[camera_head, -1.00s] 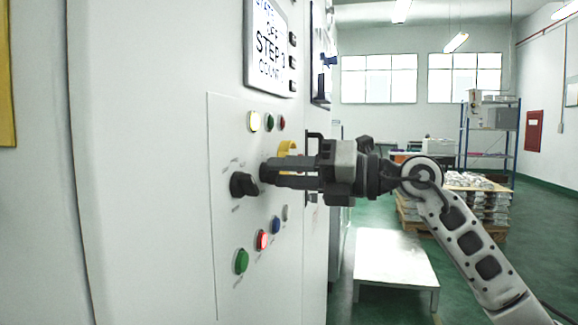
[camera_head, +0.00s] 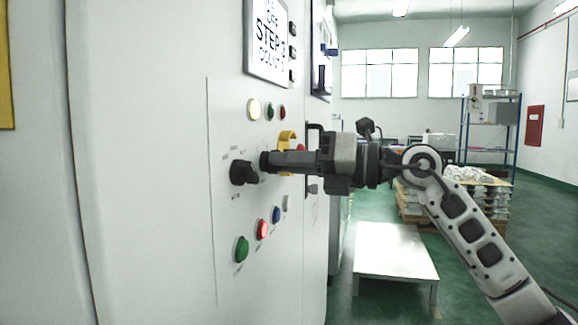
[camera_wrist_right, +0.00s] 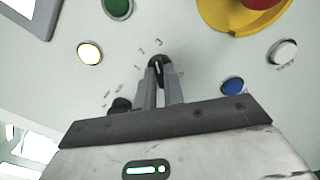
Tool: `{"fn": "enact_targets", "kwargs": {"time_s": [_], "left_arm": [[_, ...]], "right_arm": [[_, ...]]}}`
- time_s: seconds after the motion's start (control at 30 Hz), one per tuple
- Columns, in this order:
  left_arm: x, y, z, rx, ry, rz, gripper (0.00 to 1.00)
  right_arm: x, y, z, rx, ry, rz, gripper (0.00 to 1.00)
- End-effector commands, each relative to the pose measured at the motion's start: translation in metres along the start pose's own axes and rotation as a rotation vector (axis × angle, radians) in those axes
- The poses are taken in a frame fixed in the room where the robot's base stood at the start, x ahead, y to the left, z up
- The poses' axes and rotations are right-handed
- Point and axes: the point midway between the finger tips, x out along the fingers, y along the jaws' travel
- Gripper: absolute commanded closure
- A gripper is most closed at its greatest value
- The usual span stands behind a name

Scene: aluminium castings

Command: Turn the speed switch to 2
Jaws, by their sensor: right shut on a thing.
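The speed switch (camera_wrist_right: 157,63) is a small black knob with a white mark on the pale control panel (camera_head: 225,220). Small printed marks curve around its upper side in the right wrist view. My right gripper (camera_wrist_right: 158,78) is shut on this knob, with one finger on each side of it. In the head view my right gripper (camera_head: 268,162) reaches the panel from the right, and its fingers hide the switch. A second black knob (camera_head: 243,172) sits just left of the fingertips and also shows in the wrist view (camera_wrist_right: 120,104). My left gripper is out of view.
A yellow guard (camera_head: 287,138) with a red button is close behind the fingers. Lamps and buttons sit above and below, including a lit yellow-white lamp (camera_head: 254,109) and a green button (camera_head: 242,249). A low white platform (camera_head: 395,262) stands right.

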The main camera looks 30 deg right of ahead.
Motion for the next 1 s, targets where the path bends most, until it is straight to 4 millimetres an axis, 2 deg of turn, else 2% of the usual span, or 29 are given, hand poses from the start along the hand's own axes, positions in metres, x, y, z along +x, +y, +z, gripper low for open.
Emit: {"fn": "enact_targets", "kwargs": {"time_s": [0.6, 1.0], "left_arm": [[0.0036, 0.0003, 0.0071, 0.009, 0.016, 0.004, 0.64], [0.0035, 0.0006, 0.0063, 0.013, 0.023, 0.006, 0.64]], "right_arm": [[-0.0001, -0.0006, -0.0009, -0.481, 0.001, -0.001, 1.00], [0.0001, -0.0002, -0.0008, -0.607, 0.002, 0.000, 1.00]]}}
